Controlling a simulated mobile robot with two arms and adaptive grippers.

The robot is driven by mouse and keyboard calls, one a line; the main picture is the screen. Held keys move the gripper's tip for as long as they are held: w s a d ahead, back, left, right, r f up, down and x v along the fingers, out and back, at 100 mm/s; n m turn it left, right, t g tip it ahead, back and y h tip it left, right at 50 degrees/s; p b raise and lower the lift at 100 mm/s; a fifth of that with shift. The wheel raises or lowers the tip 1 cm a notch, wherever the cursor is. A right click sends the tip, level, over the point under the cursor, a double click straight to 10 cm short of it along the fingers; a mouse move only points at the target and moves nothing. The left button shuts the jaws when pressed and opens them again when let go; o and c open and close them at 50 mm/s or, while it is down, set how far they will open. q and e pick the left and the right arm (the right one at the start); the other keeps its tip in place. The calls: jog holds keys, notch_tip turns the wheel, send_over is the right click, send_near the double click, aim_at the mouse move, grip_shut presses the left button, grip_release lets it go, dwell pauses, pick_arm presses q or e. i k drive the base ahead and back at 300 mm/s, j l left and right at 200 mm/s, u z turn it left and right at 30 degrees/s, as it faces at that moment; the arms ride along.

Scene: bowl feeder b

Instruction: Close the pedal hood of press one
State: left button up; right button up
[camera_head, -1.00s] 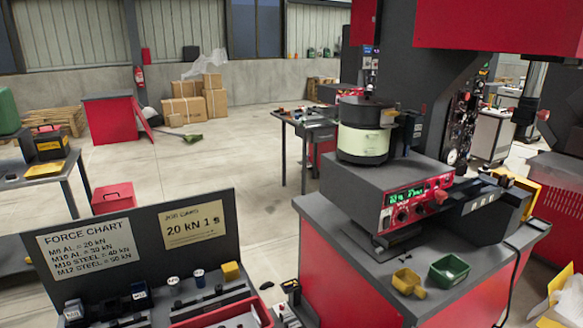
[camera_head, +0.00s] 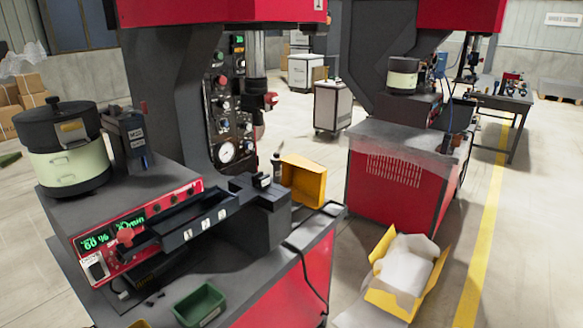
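A large press with a dark grey column (camera_head: 160,95) and a red head (camera_head: 215,10) stands at the left centre; a plate at the head's right end seems to carry a "1". Its front has a panel of knobs and a round gauge (camera_head: 227,152). I cannot make out a pedal or pedal hood in this view; the floor at the foot of this press is hidden behind the bench. Neither of my grippers is in view.
A red-sided bench (camera_head: 290,275) in front carries a feeder bowl (camera_head: 65,150), a control box with green digits (camera_head: 125,222) and a green bin (camera_head: 199,305). An open yellow box (camera_head: 385,300) with white wrapping lies on the floor, left of a yellow line (camera_head: 481,245). A second press (camera_head: 365,55) stands behind.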

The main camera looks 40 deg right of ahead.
aim_at(306, 179)
jog(key=l+u, duration=0.1)
jog(key=l, duration=1.25)
jog(key=k+l, duration=0.15)
jog(key=l, duration=1.2)
jog(key=k+l, duration=0.1)
jog(key=l, duration=0.4)
jog(key=k+l, duration=0.1)
jog(key=l, duration=0.35)
jog(key=k+l+u, duration=0.1)
jog(key=l, duration=0.4)
jog(key=k+l, duration=0.1)
jog(key=l, duration=0.35)
jog(key=k+l, duration=0.1)
jog(key=l, duration=0.35)
